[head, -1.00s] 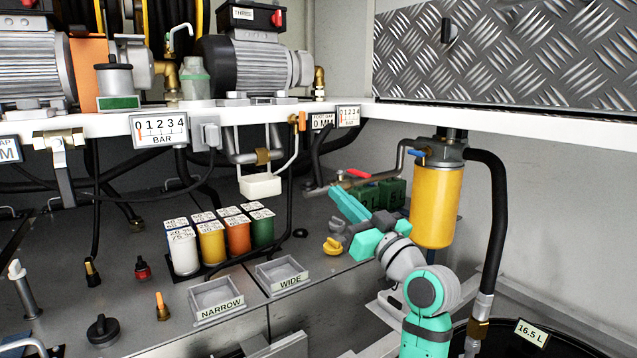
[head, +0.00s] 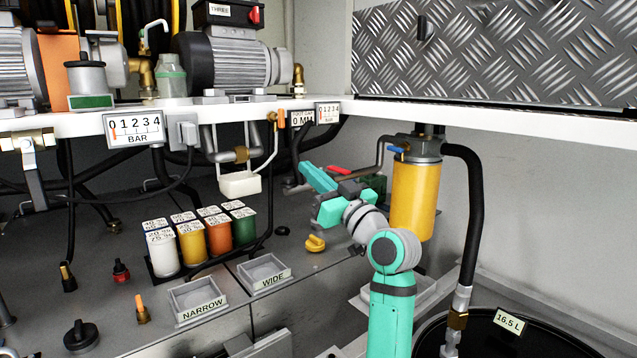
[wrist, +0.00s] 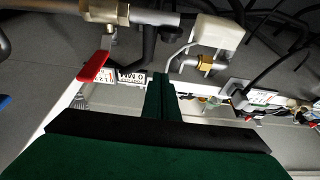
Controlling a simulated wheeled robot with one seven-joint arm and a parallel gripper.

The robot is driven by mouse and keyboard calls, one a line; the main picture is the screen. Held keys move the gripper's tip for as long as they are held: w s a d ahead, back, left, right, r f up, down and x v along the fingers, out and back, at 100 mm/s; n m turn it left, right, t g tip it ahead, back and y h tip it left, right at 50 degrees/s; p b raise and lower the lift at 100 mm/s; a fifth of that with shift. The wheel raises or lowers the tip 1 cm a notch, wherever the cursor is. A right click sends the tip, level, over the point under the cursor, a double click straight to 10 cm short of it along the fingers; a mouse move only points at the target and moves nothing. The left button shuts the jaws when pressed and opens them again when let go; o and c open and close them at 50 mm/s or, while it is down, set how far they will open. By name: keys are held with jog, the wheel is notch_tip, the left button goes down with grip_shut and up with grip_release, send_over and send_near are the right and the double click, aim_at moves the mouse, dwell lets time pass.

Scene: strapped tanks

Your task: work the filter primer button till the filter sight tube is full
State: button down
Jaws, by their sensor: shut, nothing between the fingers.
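The yellow filter canister (head: 414,200) hangs under a grey filter head (head: 420,146) below the white shelf, at the right in the head view. I cannot make out the primer button or the sight tube for certain. My gripper (head: 318,178) is shut and empty, left of the canister and apart from it, its teal fingers pointing up and left. In the wrist view its dark green fingers (wrist: 160,95) lie together, pointing towards the shelf edge.
A red handle (head: 338,170) on a pipe is close to my gripper; it also shows in the wrist view (wrist: 94,66). A thick black hose (head: 476,210) runs down right of the filter into a black drum (head: 540,335). The white shelf (head: 400,112) is overhead.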

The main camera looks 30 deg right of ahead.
aim_at(289, 181)
jog(key=shift+w+a+f, duration=0.1)
jog(key=shift+w+f, duration=0.3)
jog(key=shift+w, duration=0.35)
jog(key=shift+w+a+f, duration=0.1)
jog(key=shift+w+f, duration=0.35)
jog(key=shift+w, duration=0.3)
jog(key=shift+w+a+f, duration=0.1)
jog(key=shift+w+f, duration=0.3)
jog(key=shift+w, duration=0.35)
jog(key=shift+d, duration=0.1)
